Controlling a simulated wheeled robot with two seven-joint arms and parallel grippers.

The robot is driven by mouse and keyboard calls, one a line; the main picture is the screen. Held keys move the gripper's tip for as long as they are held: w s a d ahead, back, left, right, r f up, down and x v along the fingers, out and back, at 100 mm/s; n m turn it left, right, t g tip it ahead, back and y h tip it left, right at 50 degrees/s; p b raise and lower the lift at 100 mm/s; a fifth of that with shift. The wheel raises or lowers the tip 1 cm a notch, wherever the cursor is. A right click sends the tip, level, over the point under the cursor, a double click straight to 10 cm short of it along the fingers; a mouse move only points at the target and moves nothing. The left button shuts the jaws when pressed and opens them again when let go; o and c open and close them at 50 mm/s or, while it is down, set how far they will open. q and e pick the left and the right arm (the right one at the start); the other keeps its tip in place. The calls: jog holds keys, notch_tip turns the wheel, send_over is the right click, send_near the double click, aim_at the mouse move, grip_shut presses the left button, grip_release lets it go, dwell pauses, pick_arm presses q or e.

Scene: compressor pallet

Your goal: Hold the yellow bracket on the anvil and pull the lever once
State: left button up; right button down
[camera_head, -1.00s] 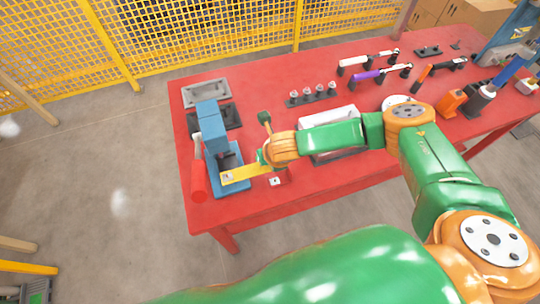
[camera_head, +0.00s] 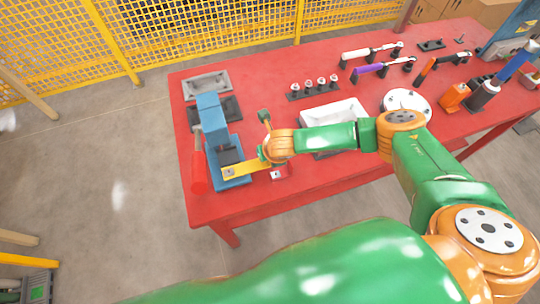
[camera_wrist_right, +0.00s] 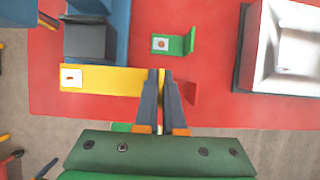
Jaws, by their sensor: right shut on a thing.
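My right gripper (camera_wrist_right: 164,90) is shut on one end of the flat yellow bracket (camera_wrist_right: 105,80). In the head view the bracket (camera_head: 246,169) reaches left from the gripper over the blue press's base. Its free end carries a white square with a red mark. The blue press (camera_head: 212,125) stands at the table's left end. In the wrist view the dark block (camera_wrist_right: 90,42) of the press is just beyond the bracket; I cannot tell whether the bracket touches the anvil. The red-handled lever (camera_head: 199,172) hangs at the press's left side. My left gripper is not in view.
A green bracket (camera_wrist_right: 185,42) and a red piece (camera_wrist_right: 192,92) are close to my right gripper. A white tray (camera_head: 340,110) lies to the right on the red table (camera_head: 300,193). Several tools and holders fill the table's right side. Yellow fencing (camera_head: 200,35) stands behind.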

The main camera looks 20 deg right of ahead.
jog(key=shift+w+f+b, duration=0.1)
jog(key=shift+w+b, duration=0.9)
jog(key=shift+w, duration=0.25)
jog(key=w+b, duration=0.3)
jog(key=shift+w+b, duration=0.25)
jog(key=shift+b, duration=0.1)
